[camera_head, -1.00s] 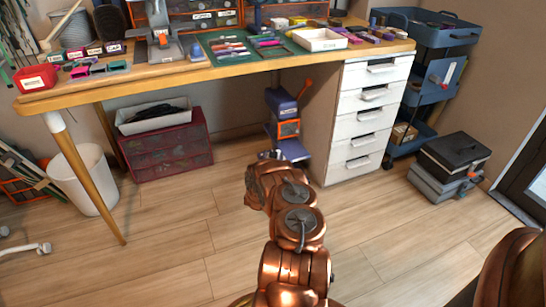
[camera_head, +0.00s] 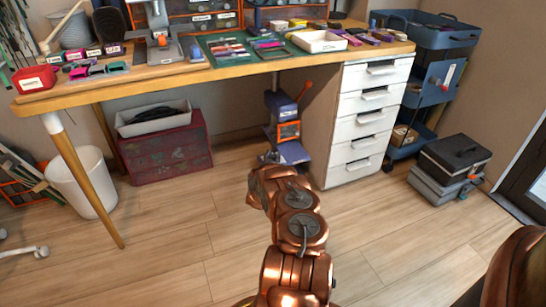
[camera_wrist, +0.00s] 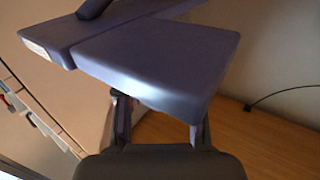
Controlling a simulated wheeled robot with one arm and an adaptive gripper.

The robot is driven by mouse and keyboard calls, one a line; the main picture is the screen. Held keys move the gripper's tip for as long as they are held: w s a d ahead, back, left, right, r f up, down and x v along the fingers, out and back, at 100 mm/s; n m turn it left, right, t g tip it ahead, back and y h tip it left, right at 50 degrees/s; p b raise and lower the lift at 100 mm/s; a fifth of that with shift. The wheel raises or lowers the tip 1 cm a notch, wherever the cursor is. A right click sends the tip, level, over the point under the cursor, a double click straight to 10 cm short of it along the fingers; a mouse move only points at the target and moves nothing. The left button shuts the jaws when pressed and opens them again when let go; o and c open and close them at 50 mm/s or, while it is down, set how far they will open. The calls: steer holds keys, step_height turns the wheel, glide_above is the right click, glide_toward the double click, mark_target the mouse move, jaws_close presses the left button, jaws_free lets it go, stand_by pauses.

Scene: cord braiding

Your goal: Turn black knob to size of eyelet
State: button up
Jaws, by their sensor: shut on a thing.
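A blue-purple machine (camera_head: 283,110) with an orange-framed front and a red-tipped lever stands on the floor under the table, beside the white drawers. In the wrist view, its smooth blue-purple body (camera_wrist: 160,60) fills the upper middle. My gripper (camera_wrist: 162,128) is below this body. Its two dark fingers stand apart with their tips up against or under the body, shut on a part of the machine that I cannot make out. I cannot pick out the black knob or an eyelet in either view. In the head view, my copper arm hides the gripper.
The wooden table (camera_head: 190,72) overhangs the machine. White drawers (camera_head: 359,140) stand close on its right, and a dark red drawer box (camera_head: 170,150) is to its left.

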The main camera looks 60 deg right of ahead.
steer(key=c, duration=0.5)
steer(key=shift+n+t, duration=0.4)
steer(key=shift+s+d+f+n+t+y+b, duration=0.1)
steer(key=shift+n+t+y+b, duration=0.2)
steer(key=shift+n+t+y, duration=0.7)
steer(key=shift+s+n+t+y+b, duration=0.1)
steer(key=shift+n+t+y+b, duration=0.15)
steer(key=shift+n+t+y, duration=0.7)
steer(key=n+t+y+b, duration=0.1)
steer(key=n+t+y, duration=0.1)
steer(key=t, duration=0.1)
steer(key=shift+y, duration=0.35)
steer(key=shift+w+n+t+y+b, duration=0.1)
steer(key=shift+n+t+y+b, duration=0.45)
steer(key=shift+n+t+y, duration=0.55)
steer(key=shift+w+y, duration=0.1)
steer(key=shift+y, duration=0.6)
steer(key=o, duration=1.2)
